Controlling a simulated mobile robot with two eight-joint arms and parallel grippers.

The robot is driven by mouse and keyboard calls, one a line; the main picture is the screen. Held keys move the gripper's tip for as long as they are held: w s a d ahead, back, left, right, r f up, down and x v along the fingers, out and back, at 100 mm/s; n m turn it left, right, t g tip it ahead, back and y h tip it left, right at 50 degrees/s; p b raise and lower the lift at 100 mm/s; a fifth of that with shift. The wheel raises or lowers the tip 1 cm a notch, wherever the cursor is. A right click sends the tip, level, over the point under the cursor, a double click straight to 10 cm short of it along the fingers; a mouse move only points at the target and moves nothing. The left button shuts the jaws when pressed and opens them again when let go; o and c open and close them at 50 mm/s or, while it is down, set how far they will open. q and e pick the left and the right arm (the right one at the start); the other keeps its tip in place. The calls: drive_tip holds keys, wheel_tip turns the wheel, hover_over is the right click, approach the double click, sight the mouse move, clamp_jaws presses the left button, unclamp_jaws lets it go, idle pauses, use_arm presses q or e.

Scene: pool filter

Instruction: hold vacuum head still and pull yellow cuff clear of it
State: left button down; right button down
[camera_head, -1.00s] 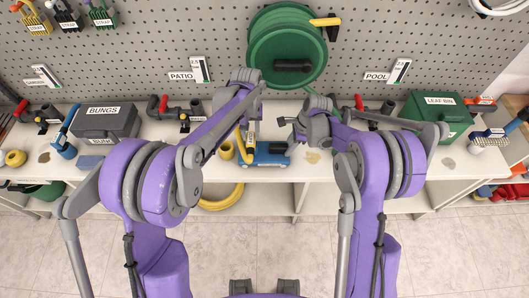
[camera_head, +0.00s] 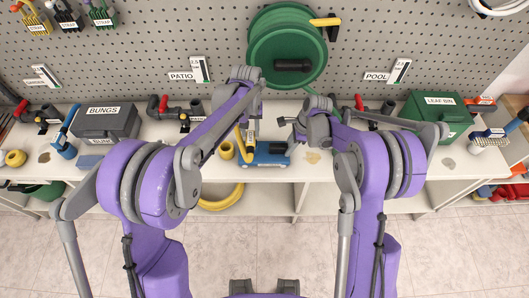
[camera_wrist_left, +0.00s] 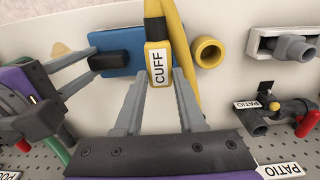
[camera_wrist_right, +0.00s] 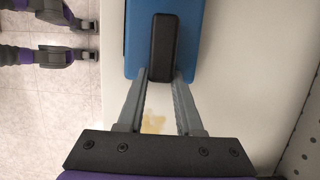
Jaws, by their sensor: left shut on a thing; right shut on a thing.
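The blue vacuum head (camera_head: 265,158) lies on the white bench near its front edge. My right gripper (camera_wrist_right: 160,78) is shut on the black handle (camera_wrist_right: 162,45) at one end of the head. The yellow cuff (camera_wrist_left: 158,47), labelled CUFF, stands at the head's other end, with the yellow hose (camera_wrist_left: 183,60) running from it. My left gripper (camera_wrist_left: 160,75) is shut on the cuff, one finger on each side. The blue head (camera_wrist_left: 125,62) shows right beside the cuff in the left wrist view. The joint between cuff and head is hidden, so I cannot tell whether they touch.
A short yellow ring (camera_head: 226,150) stands just left of the head. Valve pipework (camera_head: 180,113) sits behind at left, and a green hose reel (camera_head: 287,48) hangs on the pegboard. A green leaf bin (camera_head: 437,115) stands at right. Stains mark the bench.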

use_arm(q)
drive_tip(key=shift+r, duration=0.35)
drive_tip(key=shift+r, duration=3)
use_arm(e)
drive_tip(key=shift+c, duration=2.4)
unclamp_jaws()
drive_tip(key=v, duration=1.2)
use_arm(q)
drive_tip(key=shift+s, duration=0.1)
use_arm(e)
drive_tip(key=shift+s+f, duration=0.1)
